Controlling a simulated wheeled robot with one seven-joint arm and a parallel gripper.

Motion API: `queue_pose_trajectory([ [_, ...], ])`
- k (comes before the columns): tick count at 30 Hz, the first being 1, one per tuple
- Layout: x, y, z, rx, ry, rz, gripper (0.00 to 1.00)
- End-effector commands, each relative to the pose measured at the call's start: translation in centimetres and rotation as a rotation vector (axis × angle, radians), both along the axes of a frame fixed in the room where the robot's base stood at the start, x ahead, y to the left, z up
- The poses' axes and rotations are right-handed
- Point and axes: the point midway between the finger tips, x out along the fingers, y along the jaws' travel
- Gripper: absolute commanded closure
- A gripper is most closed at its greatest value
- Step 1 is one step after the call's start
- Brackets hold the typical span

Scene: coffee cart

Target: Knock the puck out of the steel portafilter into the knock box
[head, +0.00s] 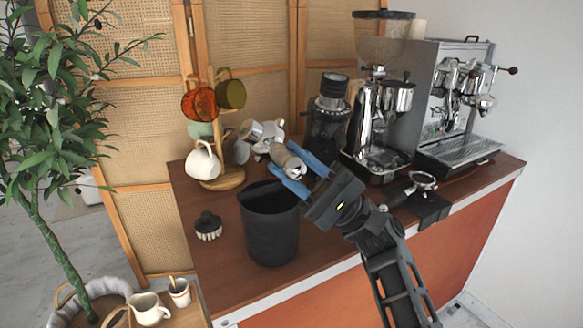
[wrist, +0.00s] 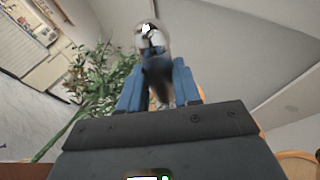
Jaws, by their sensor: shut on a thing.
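My gripper (head: 283,160) reaches over the black knock box (head: 271,228) with its blue fingers shut on the steel portafilter (head: 289,160). The portafilter is held tilted above the back rim of the box, clear of it as far as I can see. In the wrist view, its rounded shiny head (wrist: 152,37) shows beyond the fingers, with a dark blurred handle between them (wrist: 157,82). I cannot see the puck or tell whether the basket holds one. The inside of the knock box is dark.
A mug tree (head: 222,180) with several mugs stands behind left. A brush (head: 208,226) lies left of the box. Grinders (head: 328,115) and an espresso machine (head: 460,110) stand at the back right. Another portafilter (head: 422,181) rests by a black mat (head: 430,208).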

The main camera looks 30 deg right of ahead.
Motion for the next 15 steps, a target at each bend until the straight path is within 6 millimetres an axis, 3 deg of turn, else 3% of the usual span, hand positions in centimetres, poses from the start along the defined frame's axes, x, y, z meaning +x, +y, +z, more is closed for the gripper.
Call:
queue_pose_trajectory([
  [8,0.0,0.0,0.4,0.0,-0.004,0.0,1.0],
  [15,-0.1,0.0,3.0,-0.001,-0.006,0.0,1.0],
])
